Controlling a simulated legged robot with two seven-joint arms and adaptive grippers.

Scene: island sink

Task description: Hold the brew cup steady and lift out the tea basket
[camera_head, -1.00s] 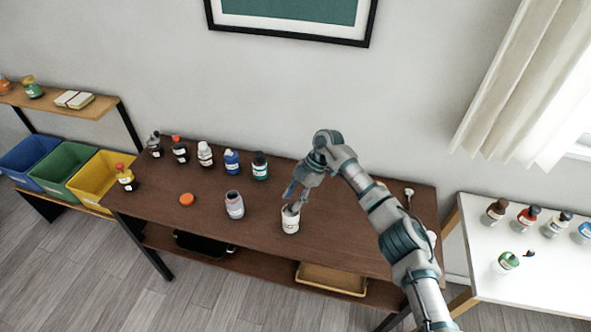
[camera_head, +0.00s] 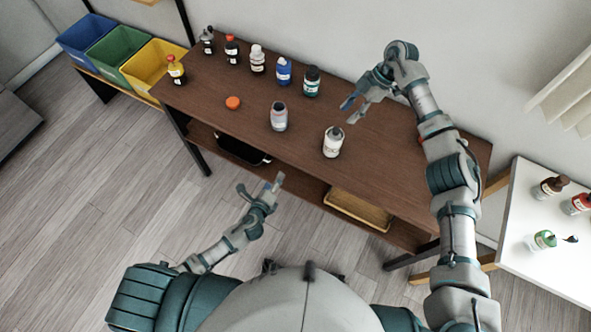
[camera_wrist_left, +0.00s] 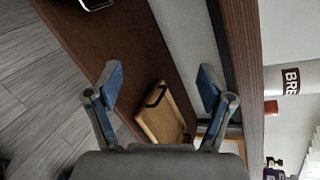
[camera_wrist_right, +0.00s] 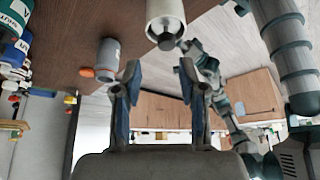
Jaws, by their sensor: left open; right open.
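The cup shows in the right wrist view (camera_wrist_right: 165,12) and, cut off with "BRE" lettering, in the left wrist view (camera_wrist_left: 290,82). My right gripper (camera_head: 350,112) is open and empty, behind and slightly right of the cup. My left gripper (camera_head: 262,184) is open and empty, in front of the table, left of the cup.
A greyish bottle (camera_head: 279,117) and an orange cap (camera_head: 233,103) are left of the cup. Several bottles line the table's back left. A yellow tray (camera_head: 358,210) lies on the lower shelf. A white side table (camera_head: 550,255) stands right.

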